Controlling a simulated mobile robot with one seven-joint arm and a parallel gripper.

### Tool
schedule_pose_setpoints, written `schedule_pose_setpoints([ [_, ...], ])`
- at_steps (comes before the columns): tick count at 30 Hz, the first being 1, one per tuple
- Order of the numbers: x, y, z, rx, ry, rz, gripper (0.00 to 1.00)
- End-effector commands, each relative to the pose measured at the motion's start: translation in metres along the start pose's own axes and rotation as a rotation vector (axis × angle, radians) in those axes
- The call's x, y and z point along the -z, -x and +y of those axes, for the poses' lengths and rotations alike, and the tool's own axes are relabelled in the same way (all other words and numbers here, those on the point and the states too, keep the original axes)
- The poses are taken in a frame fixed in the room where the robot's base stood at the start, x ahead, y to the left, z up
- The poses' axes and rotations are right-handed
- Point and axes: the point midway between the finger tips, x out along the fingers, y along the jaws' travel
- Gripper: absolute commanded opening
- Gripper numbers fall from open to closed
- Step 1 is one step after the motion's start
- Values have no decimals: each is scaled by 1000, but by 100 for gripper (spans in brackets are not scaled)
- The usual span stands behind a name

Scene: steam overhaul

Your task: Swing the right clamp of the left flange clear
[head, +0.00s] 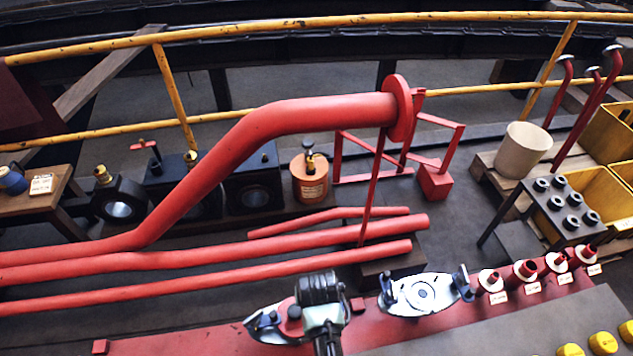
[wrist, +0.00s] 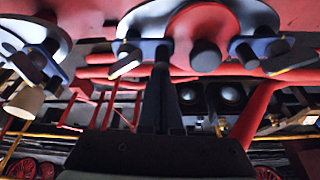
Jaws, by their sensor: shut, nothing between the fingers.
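The left flange (head: 275,331) is a pale metal plate with a red centre on the red bench, partly hidden by my arm in the head view. Its left clamp (head: 264,320) shows there; its right clamp is hidden behind my gripper (head: 319,288). The wrist view looks back from the opposite side, with this flange (wrist: 262,18) at the top. The right clamp (wrist: 128,62), dark blue with a pale bar, appears left of centre. My gripper (wrist: 161,68) is shut and empty, its fingertips close to that clamp; I cannot tell whether they touch.
The right flange (head: 420,293) sits to the right with upright clamps. Several red fittings with white collars (head: 526,270) stand beyond it. Red pipes (head: 210,288) run behind the bench, with a large bent pipe (head: 290,117) above. A dark rack (head: 571,205) stands at the right.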

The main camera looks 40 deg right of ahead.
Motion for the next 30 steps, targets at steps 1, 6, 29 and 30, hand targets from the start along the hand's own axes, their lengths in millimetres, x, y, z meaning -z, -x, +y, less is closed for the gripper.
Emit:
schedule_pose_setpoints([
  [1, 0, 0, 0, 0, 0, 0, 0],
  [6, 0, 0, 0, 1, 2, 0, 0],
  [29, -5, 2, 0, 45, 126, -1, 0],
  [30, -6, 3, 0, 49, 138, -2, 0],
])
